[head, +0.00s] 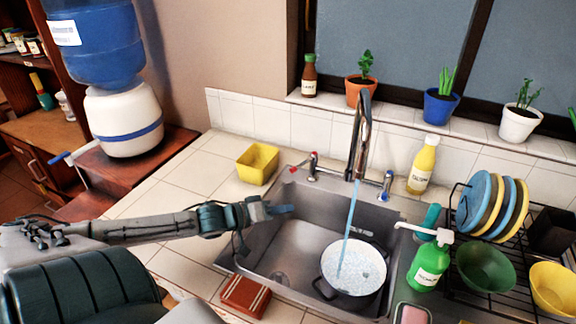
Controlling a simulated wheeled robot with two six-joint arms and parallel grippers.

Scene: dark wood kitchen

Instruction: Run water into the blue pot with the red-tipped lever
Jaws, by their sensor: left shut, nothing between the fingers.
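The pot (353,262) stands in the right part of the steel sink (290,245). Its inside looks pale and speckled, its rim and handles dark; its outer colour is hard to tell. A blue stream of water (350,222) runs from the tall chrome faucet (361,135) into the pot. The red-tipped lever (304,164) is left of the faucet and points left. A blue-tipped lever (386,184) is to its right. My left gripper (281,209) is shut and empty over the left part of the sink, in front of the red-tipped lever and apart from it. My right gripper is not in view.
A yellow container (258,164) stands on the counter left of the sink. A red-brown block (245,295) lies at the sink's front edge. A green soap bottle (428,264), a yellow bottle (423,165) and a dish rack (510,255) are on the right. Potted plants line the sill.

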